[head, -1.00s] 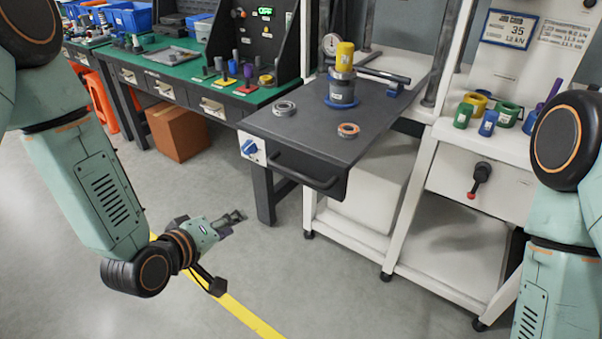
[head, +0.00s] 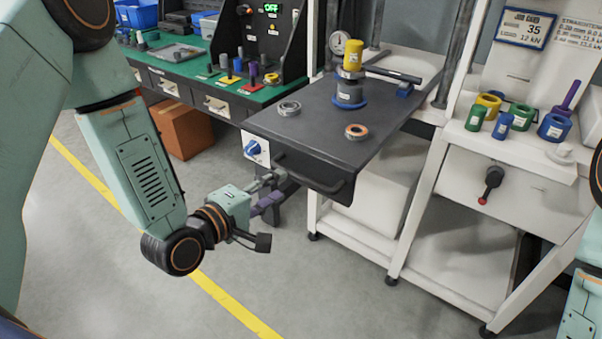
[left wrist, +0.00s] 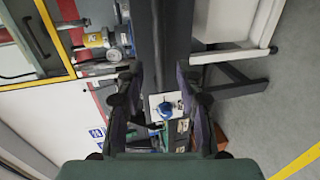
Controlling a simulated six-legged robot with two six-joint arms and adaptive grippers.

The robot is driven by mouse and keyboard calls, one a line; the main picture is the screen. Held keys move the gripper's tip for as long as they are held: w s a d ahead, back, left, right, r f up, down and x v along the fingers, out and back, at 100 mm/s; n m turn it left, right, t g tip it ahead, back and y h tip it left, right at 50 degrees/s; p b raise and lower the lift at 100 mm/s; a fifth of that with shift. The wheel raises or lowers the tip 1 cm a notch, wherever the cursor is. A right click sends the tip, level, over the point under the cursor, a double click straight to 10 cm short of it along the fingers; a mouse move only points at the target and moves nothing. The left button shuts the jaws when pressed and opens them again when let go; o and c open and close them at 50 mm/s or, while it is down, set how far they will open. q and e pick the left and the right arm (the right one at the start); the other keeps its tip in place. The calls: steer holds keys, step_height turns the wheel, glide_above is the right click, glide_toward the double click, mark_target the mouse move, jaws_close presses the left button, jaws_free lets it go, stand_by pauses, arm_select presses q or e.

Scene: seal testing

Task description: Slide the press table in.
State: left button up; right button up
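The press table (head: 318,115) is a dark grey slab that sticks out from the white press frame. A dark handle bar (head: 310,178) runs along its front face, with a blue knob (head: 254,149) on a white plate at the left. On top are a silver ring (head: 289,108), a copper-coloured ring (head: 356,131) and a blue fixture with a yellow cylinder (head: 353,55). My left gripper (head: 274,184) is at the handle's left end. In the left wrist view its fingers (left wrist: 158,90) are apart, with the table's dark front between or beyond them; contact cannot be told. My right gripper is out of view.
A green-topped bench (head: 265,92) with tools stands to the left. A white shelf at the right holds coloured rings and cylinders, with a black lever (head: 491,180) on the panel below. A cardboard box (head: 185,130) is under the bench. The front floor is clear.

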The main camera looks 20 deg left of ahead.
mark_target(293, 176)
arm_select(q)
steer(key=shift+w+d+f, duration=0.1)
steer(key=shift+w, duration=0.3)
steer(key=shift+b+x, duration=0.55)
steer(key=shift+x, duration=2.8)
steer(key=c, duration=0.5)
jaws_close()
